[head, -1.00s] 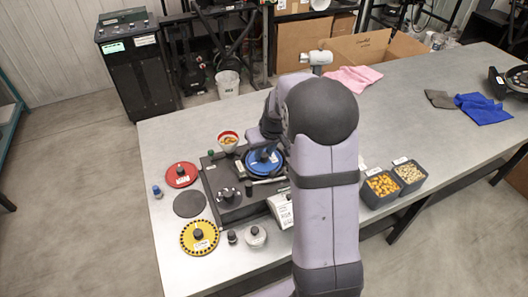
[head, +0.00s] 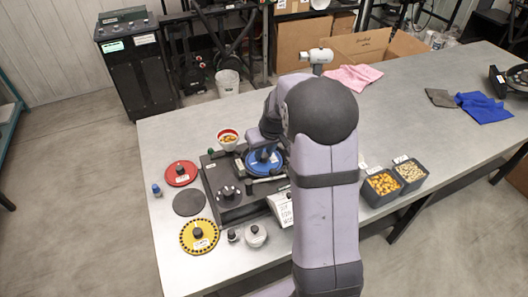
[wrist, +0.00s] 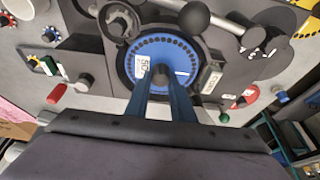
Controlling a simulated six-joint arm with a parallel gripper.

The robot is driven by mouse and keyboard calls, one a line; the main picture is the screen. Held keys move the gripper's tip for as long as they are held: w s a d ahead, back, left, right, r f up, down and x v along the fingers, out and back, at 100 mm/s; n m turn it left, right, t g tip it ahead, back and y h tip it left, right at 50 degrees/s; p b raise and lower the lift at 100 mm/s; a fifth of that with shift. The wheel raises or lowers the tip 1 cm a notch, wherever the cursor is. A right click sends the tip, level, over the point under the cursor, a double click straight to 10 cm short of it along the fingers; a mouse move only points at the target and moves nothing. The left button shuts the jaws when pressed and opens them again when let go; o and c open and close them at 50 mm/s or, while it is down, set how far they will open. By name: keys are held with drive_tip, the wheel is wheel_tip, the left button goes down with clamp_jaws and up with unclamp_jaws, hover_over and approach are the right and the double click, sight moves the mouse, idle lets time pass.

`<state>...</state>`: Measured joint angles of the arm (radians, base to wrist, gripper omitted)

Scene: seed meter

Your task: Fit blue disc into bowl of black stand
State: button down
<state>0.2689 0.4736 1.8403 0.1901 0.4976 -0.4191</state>
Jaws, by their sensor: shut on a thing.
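The blue disc (head: 270,168) with a white label and a ring of small holes is over the round bowl of the black stand (head: 228,212). In the wrist view the disc (wrist: 182,62) lies inside the outline of the bowl's dark rim (wrist: 122,66). I cannot tell whether it sits fully down or is slightly above. My gripper (wrist: 163,80) is shut on the dark knob at the disc's centre, fingers pointing down. In the head view my arm hides part of the disc and the stand's right side.
A red disc (head: 188,179), a dark disc (head: 189,203) and a yellow disc (head: 208,229) lie left of the stand. A bowl of seeds (head: 228,138) is behind it. Two seed bins (head: 382,200) stand right of my arm.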

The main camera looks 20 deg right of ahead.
drive_tip(key=shift+f, duration=0.2)
drive_tip(key=c, duration=1.2)
unclamp_jaws()
drive_tip(key=shift+r, duration=0.15)
drive_tip(key=shift+r+p, duration=2.15)
drive_tip(key=shift+r, duration=0.75)
drive_tip(key=shift+s+a, duration=0.2)
drive_tip(key=shift+a, duration=0.1)
drive_tip(key=shift+t, duration=0.5)
drive_tip(key=s+a+b, duration=0.1)
drive_tip(key=s+a, duration=0.1)
drive_tip(key=s+a+b, duration=0.1)
drive_tip(key=s+a, duration=0.4)
drive_tip(key=s, duration=0.1)
drive_tip(key=shift+s+a+f+b, duration=0.15)
drive_tip(key=shift+s+f+b, duration=0.15)
drive_tip(key=shift+b, duration=0.1)
drive_tip(key=s+a+g, duration=0.1)
drive_tip(key=s+g, duration=0.1)
drive_tip(key=s, duration=0.6)
drive_tip(key=s+a+f+g+p, duration=0.1)
drive_tip(key=s+a+g, duration=0.1)
drive_tip(key=s, duration=0.7)
drive_tip(key=shift+s+g+p, duration=0.25)
drive_tip(key=shift+g+p, duration=0.05)
drive_tip(key=shift+g, duration=0.2)
